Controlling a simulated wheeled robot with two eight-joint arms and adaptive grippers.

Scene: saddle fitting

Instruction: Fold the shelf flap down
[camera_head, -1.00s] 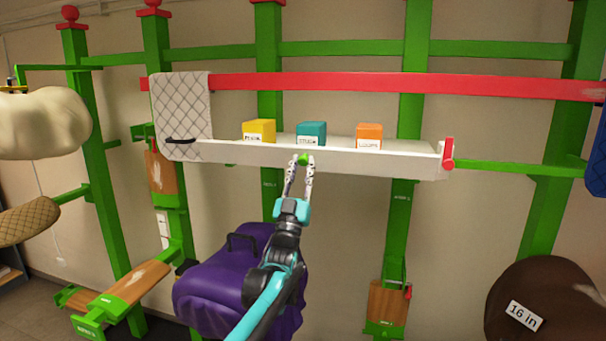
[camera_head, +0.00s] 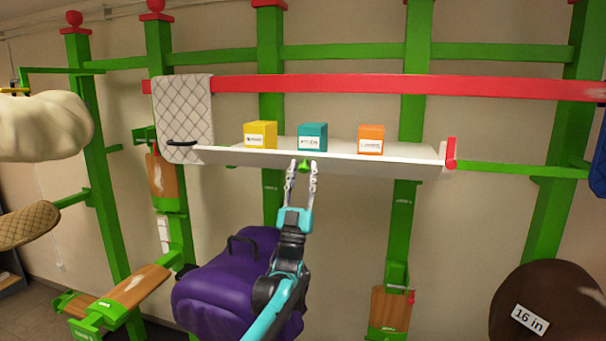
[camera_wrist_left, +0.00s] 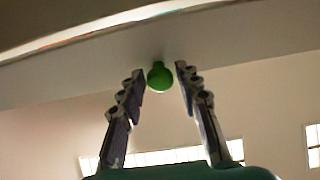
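The white shelf flap (camera_head: 390,164) runs along the shelf's front, tilted outward and down, so the box fronts show above it. A small green knob (camera_head: 304,165) sits on the flap; it also shows in the left wrist view (camera_wrist_left: 160,76). My left gripper (camera_head: 303,168) is at the knob from below. In the left wrist view its two fingers (camera_wrist_left: 159,72) stand apart on either side of the knob, with gaps visible. My right gripper is not in view.
Yellow (camera_head: 260,135), teal (camera_head: 312,136) and orange (camera_head: 370,139) boxes stand on the shelf. A quilted pad (camera_head: 184,108) hangs at its left end, and a red latch-like piece (camera_head: 451,153) is at the right. A purple covered saddle (camera_head: 215,290) is below my arm.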

